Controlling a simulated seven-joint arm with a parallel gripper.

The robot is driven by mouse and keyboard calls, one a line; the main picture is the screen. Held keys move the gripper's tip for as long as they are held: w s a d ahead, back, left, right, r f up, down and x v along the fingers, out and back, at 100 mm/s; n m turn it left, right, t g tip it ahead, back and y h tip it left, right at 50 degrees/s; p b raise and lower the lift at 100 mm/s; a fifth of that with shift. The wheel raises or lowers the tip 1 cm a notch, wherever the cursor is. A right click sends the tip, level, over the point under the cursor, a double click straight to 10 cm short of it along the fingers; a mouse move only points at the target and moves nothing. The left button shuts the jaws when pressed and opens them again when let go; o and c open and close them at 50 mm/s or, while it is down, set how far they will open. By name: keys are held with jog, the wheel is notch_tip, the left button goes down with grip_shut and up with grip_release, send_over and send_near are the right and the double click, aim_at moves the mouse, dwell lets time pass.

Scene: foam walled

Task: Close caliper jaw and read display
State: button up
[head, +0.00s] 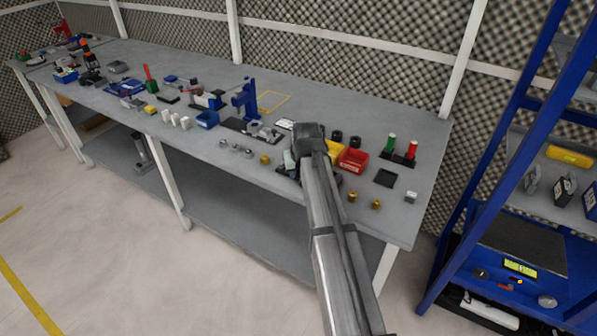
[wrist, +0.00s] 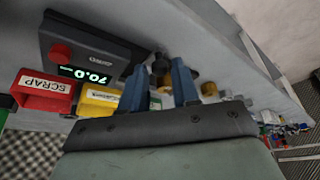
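A dark grey gauge body (wrist: 100,48), which looks like the caliper, lies on the bench in the wrist view. It has a red knob (wrist: 61,53) and a lit green display (wrist: 85,74) that appears to read 70.0. My gripper (wrist: 159,68) has two blue fingers standing apart, to the right of the display. A brass-coloured piece (wrist: 160,64) and a dark part show in the gap between the fingers; I cannot tell whether they touch. In the head view my arm and gripper hide most of the caliper, and the jaw is not clear.
A red SCRAP bin (wrist: 45,92) and a yellow bin (wrist: 99,101) stand beside the gauge. Two brass pieces (head: 352,197) (head: 376,204) and a black tray (head: 385,178) lie to the right. A blue press (head: 246,98) stands left of my arm. The bench's front edge is close.

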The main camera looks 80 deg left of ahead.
jog(key=c, duration=0.5)
jog(key=s+a, duration=0.3)
jog(key=shift+a, duration=0.15)
jog(key=o, duration=0.5)
jog(key=v, duration=1.3)
jog(key=shift+d+r, duration=0.3)
dwell(0.9)
